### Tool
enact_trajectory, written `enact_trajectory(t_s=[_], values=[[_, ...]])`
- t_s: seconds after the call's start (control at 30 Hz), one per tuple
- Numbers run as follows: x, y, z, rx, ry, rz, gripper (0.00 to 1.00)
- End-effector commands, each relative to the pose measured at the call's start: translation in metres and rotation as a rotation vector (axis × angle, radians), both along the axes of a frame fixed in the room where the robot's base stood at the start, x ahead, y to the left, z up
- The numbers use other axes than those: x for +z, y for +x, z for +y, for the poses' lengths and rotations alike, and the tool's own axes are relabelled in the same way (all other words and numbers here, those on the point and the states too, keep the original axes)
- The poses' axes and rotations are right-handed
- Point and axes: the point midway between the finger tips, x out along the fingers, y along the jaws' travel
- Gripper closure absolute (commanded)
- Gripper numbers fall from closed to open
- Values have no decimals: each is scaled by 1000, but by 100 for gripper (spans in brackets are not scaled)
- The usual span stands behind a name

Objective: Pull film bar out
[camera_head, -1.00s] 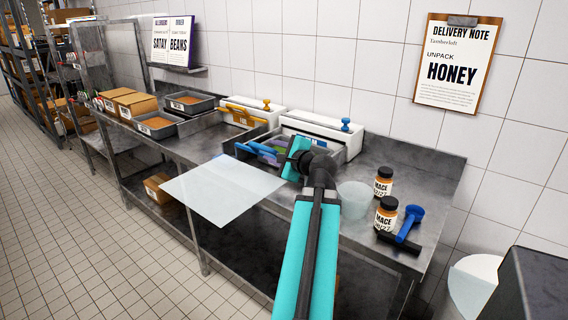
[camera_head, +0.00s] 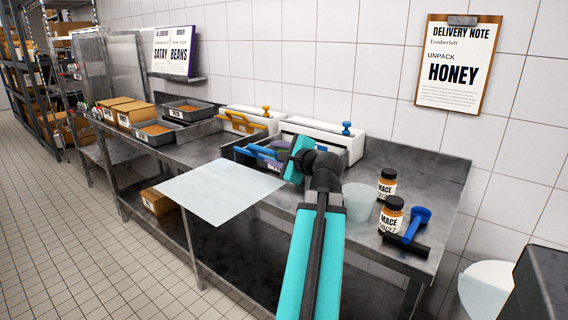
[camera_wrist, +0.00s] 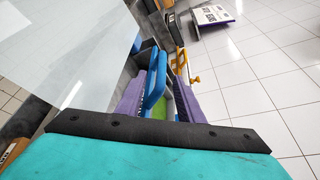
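A blue bar handle (camera_head: 262,152) stands at the front of the white film unit (camera_head: 325,133) with the blue knob. My gripper (camera_wrist: 158,100) is at it, with purple fingers on both sides of the blue handle (camera_wrist: 154,80) in the wrist view. The handle is nearer the left finger, and a gap shows on the right, so the gripper looks open. A second white unit (camera_head: 243,117) has an orange handle (camera_head: 240,124); this handle also shows in the wrist view (camera_wrist: 183,67). My wrist hides part of the blue-knob unit.
A translucent sheet (camera_head: 220,190) overhangs the counter's front edge. To the right are a clear tub (camera_head: 358,200), two jars (camera_head: 391,215) and a blue-handled tool (camera_head: 415,222). Metal trays (camera_head: 157,132) and cardboard boxes (camera_head: 133,114) stand at the left.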

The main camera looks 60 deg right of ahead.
Motion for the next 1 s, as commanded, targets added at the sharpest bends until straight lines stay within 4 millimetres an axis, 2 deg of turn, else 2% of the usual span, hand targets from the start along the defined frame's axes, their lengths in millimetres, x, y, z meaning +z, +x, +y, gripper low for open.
enact_trajectory(t_s=[0.03,0.13,0.4,1.0], values=[[3,-11,5,-4,-1,0,66],[6,-24,14,-2,0,-1,66],[7,-38,20,0,-1,-1,66],[12,-45,24,1,1,0,66]])
